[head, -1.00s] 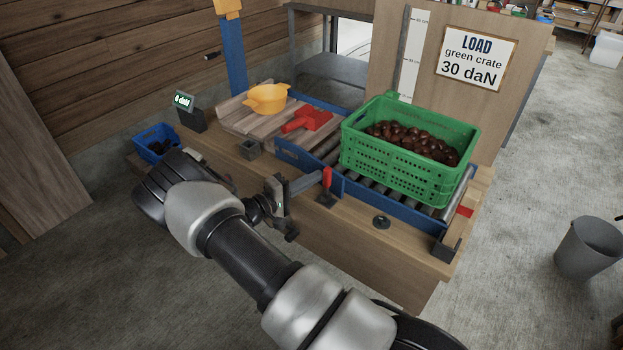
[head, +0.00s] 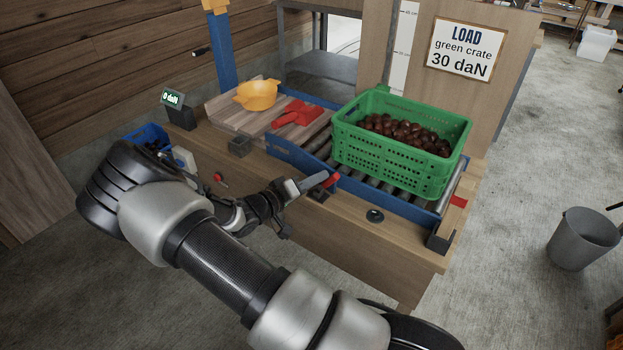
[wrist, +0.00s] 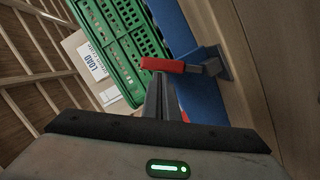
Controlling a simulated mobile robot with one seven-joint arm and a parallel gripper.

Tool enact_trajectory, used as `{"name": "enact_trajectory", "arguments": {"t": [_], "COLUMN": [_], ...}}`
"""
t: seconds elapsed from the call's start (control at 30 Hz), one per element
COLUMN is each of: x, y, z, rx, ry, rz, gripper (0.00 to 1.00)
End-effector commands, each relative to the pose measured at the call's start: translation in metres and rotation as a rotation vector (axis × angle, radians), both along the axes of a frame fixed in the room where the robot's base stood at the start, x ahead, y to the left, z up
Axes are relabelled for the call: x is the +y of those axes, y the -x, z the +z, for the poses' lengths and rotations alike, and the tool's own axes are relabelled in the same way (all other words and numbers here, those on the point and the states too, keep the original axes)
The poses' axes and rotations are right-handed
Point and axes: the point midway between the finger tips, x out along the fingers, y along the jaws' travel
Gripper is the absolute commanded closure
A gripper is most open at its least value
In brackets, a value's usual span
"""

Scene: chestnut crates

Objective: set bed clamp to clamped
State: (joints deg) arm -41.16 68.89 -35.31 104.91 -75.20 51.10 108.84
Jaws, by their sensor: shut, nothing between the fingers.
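The bed clamp's red handle (head: 331,181) is at the front edge of the blue-railed roller bed (head: 398,206), on a dark base (head: 318,195). In the head view the handle looks tilted. In the wrist view the red handle (wrist: 163,65) joins a grey bracket (wrist: 214,66) beside the blue rail. My gripper (head: 322,178) is shut and empty, its tips right at the handle, touching or nearly so. In the wrist view the fingers (wrist: 160,92) reach just below the handle's free end. The fingers partly hide the clamp in the head view.
A green crate (head: 390,158) of chestnuts stands on the rollers behind the clamp. A black round knob (head: 375,215) sits on the bench front. A grey bin (head: 583,238) stands on the floor at right.

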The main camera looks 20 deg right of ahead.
Motion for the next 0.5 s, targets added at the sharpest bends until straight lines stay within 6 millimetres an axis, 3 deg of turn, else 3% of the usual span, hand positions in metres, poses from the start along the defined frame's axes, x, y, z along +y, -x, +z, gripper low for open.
{"name": "enact_trajectory", "arguments": {"t": [0.27, 0.5], "x": [-0.01, -0.016], "y": [0.016, 0.024], "z": [-0.012, -0.019], "rx": [-0.214, -0.214], "ry": [-0.142, -0.142], "rz": [0.0, 0.0], "gripper": [1.0, 1.0]}}
